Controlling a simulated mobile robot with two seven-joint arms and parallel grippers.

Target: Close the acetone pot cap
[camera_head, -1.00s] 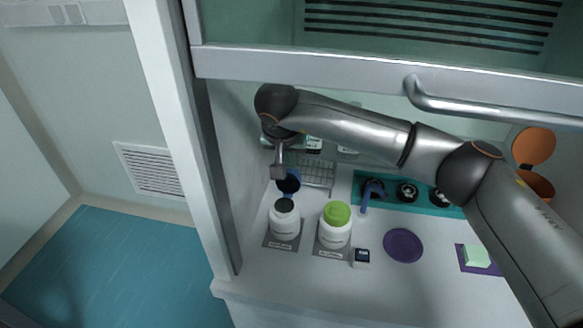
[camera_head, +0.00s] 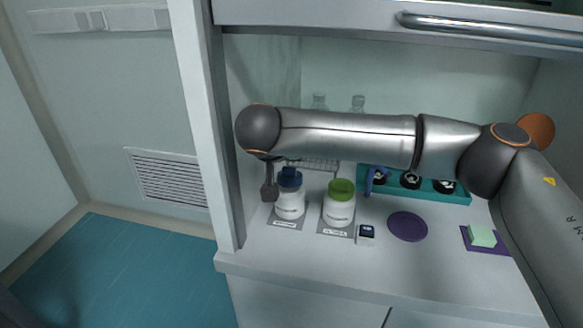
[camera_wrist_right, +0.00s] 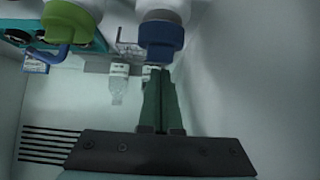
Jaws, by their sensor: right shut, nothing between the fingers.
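A white pot (camera_head: 290,207) with a dark blue cap (camera_head: 290,179) stands on a grey labelled mat at the left of the worktop. The cap sits over the pot's mouth; I cannot tell whether it is fully seated. The label is too small to read surely. In the right wrist view the blue cap (camera_wrist_right: 161,38) and white pot (camera_wrist_right: 163,8) are at the top, just beyond the fingertips. My right gripper (camera_head: 268,192) is just left of the cap, pointing down; its fingers (camera_wrist_right: 160,75) are together and empty. My left gripper is not in view.
A white pot with a green cap (camera_head: 341,190) stands to the right. A small dark-topped device (camera_head: 366,233), purple disc (camera_head: 407,226), teal rack (camera_head: 440,195) and green block (camera_head: 481,236) lie further right. Clear bottles (camera_head: 319,103) stand behind my arm. The hood's frame (camera_head: 203,120) is close left.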

